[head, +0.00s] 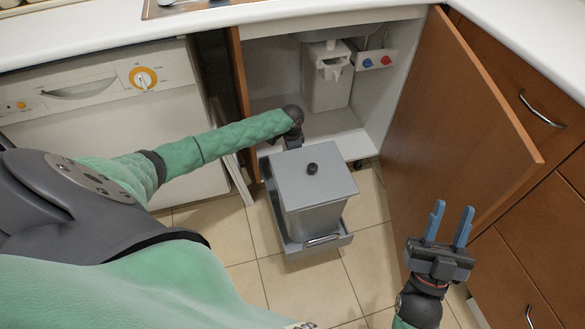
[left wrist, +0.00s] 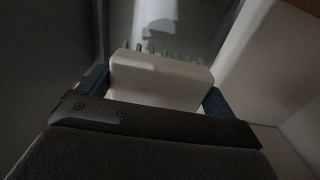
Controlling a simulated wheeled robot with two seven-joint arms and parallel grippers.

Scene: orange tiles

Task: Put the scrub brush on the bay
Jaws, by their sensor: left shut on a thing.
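The scrub brush (left wrist: 158,80), a pale block with green bristles along its far edge, sits between the blue fingers of my left gripper (left wrist: 156,92) in the left wrist view. That gripper is shut on it. In the head view my left arm reaches to the open under-sink bay (head: 335,128), with its wrist at the bay's front edge. The fingers and brush are hidden there behind the grey bin. My right gripper (head: 448,226) is open and empty, in front of the open cabinet door. Whether the brush touches any surface cannot be told.
A grey lidded bin (head: 310,190) stands on a pulled-out carrier in front of the bay. A white container (head: 326,85) is at the back of the bay. The brown door (head: 455,120) stands open on the right. A dishwasher (head: 110,120) is on the left.

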